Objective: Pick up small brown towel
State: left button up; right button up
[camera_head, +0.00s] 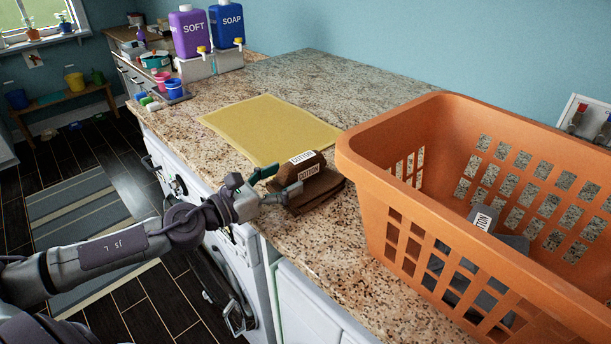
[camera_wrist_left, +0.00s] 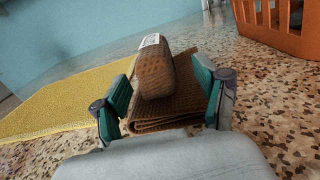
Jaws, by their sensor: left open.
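The small brown towel (camera_head: 309,191) lies folded on the speckled counter, between the yellow cloth and the orange basket. In the left wrist view the brown towel (camera_wrist_left: 170,106) is a flat folded layer, with a brown roll-like bundle (camera_wrist_left: 158,70) bearing a white label on top of it. My left gripper (camera_head: 272,182) is at the towel's near left side. In the left wrist view its green-padded fingers (camera_wrist_left: 166,95) stand apart, one on each side of the brown bundle. I cannot tell whether either finger touches the towel. My right gripper is not in view.
The orange basket (camera_head: 459,262) holds grey labelled cloths (camera_head: 484,220). A yellow cloth (camera_head: 268,128) lies flat behind the towel. Purple (camera_head: 190,32) and blue (camera_head: 227,25) dispensers stand at the back left. The counter's front edge (camera_head: 232,187) and white machines are below my left arm.

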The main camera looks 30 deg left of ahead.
aim_at(301, 169)
pick_arm(q)
jog(key=shift+w+r+p, duration=0.1)
jog(key=shift+w+p, duration=0.2)
jog(key=shift+w, duration=0.05)
jog(key=p+x, duration=0.3)
jog(key=x, duration=0.1)
jog(key=shift+a, duration=0.1)
jog(key=shift+w, duration=0.4)
jog(key=c, duration=1.2)
